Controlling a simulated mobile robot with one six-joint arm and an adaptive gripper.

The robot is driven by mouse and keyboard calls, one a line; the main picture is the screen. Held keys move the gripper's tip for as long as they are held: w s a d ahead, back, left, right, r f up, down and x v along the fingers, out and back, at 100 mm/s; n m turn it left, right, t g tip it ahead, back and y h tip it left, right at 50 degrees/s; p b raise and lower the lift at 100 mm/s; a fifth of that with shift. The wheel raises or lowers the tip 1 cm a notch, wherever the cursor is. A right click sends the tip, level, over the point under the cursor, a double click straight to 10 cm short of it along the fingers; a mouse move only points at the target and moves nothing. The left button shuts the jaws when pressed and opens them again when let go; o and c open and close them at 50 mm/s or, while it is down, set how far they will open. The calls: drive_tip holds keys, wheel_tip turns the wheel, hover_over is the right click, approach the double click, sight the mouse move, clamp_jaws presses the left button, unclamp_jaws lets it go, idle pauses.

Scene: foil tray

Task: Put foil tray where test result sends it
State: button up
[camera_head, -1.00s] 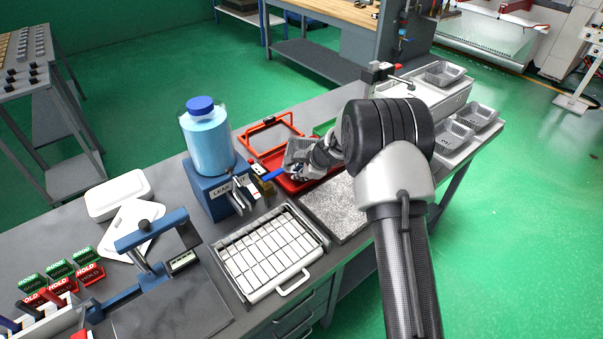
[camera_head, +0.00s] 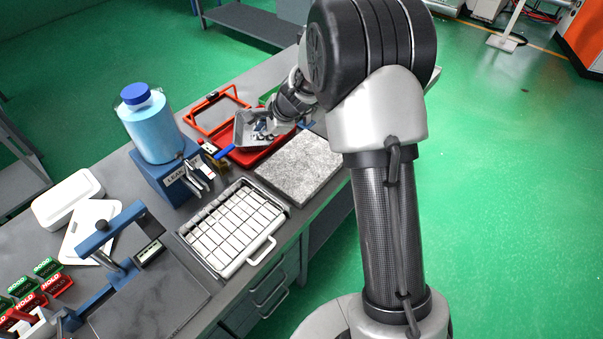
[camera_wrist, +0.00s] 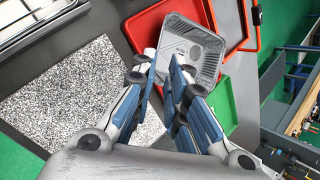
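The foil tray (camera_wrist: 196,50) is a small silver open tray with a ribbed wall. In the wrist view its near wall lies between the fingertips of my gripper (camera_wrist: 163,60), which looks shut on it. In the head view the foil tray (camera_head: 246,128) appears tilted, over the red tray (camera_head: 250,156). My gripper (camera_head: 268,126) is partly hidden there by the foil tray and my arm. The leak tester (camera_head: 178,182), a blue stand with a blue-capped bottle (camera_head: 155,130), stands left of it.
A speckled grey slab (camera_head: 300,165) and a white gridded rack (camera_head: 232,228) lie in front. A red frame (camera_head: 214,112) stands behind. A green tray (camera_wrist: 217,102) is beside the red one. GOOD and HOLD blocks (camera_head: 30,285) and a blue press (camera_head: 120,235) are at left.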

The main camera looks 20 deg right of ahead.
drive_tip(key=s+a+r+n, duration=0.4)
drive_tip(key=s+r+n, duration=0.6)
drive_tip(key=s+r, duration=0.65)
drive_tip(key=s+d+n+h, duration=0.1)
drive_tip(key=s+n, duration=0.3)
drive_tip(key=s, duration=0.8)
drive_tip(key=s+d+n+g+h, duration=0.1)
drive_tip(key=s+n, duration=0.4)
drive_tip(key=s, duration=0.6)
drive_tip(key=d+h, duration=0.1)
drive_tip(key=d, duration=0.1)
drive_tip(key=shift+s+d+r+n+g, duration=0.3)
drive_tip(key=shift+s, duration=0.1)
